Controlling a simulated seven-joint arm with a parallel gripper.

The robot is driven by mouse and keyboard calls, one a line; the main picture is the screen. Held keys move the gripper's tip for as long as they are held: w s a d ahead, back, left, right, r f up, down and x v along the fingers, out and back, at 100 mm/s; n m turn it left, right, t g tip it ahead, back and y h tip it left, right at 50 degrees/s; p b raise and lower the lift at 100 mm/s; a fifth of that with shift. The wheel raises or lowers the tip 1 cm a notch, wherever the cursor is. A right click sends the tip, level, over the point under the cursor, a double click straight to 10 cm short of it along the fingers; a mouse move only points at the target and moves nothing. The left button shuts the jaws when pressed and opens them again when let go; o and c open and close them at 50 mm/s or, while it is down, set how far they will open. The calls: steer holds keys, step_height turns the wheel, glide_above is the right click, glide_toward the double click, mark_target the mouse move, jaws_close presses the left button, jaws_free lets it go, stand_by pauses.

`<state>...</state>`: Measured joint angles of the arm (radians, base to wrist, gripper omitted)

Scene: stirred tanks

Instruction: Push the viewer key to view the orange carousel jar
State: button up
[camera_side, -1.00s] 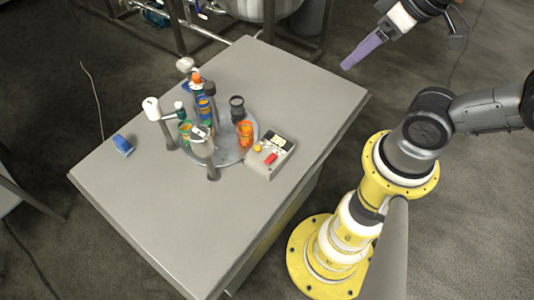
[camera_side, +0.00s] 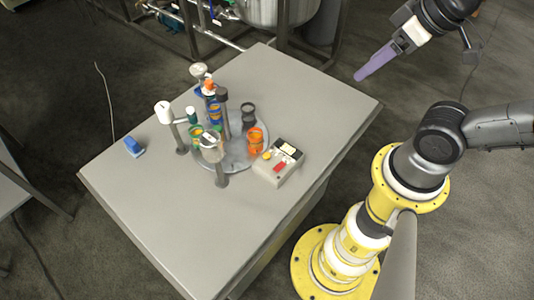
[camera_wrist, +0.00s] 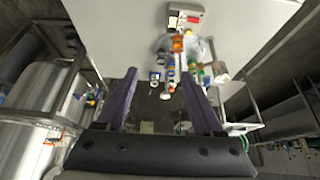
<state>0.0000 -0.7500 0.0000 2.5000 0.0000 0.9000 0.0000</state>
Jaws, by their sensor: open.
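The orange jar (camera_side: 255,141) stands on the grey round carousel (camera_side: 236,160), at its right side by the control box. A dark jar (camera_side: 248,115), a blue jar (camera_side: 215,114) and a green jar (camera_side: 197,134) stand around it. The pale control box (camera_side: 280,164) carries a red key (camera_side: 280,167), a yellow knob (camera_side: 267,155) and a light panel; I cannot tell which is the viewer key. The box also shows at the top of the wrist view (camera_wrist: 186,17). My gripper (camera_wrist: 158,74) has two purple fingers, open and empty, high beyond the table's right edge in the side view (camera_side: 358,78).
Posts with caps, one white-headed (camera_side: 163,112), stand around the carousel. A small blue object (camera_side: 133,146) lies at the table's left. The grey table (camera_side: 170,220) is bare at the front and back right. Metal tanks (camera_side: 278,10) and a frame stand behind.

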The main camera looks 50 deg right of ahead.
jaws_close()
stand_by(1.6)
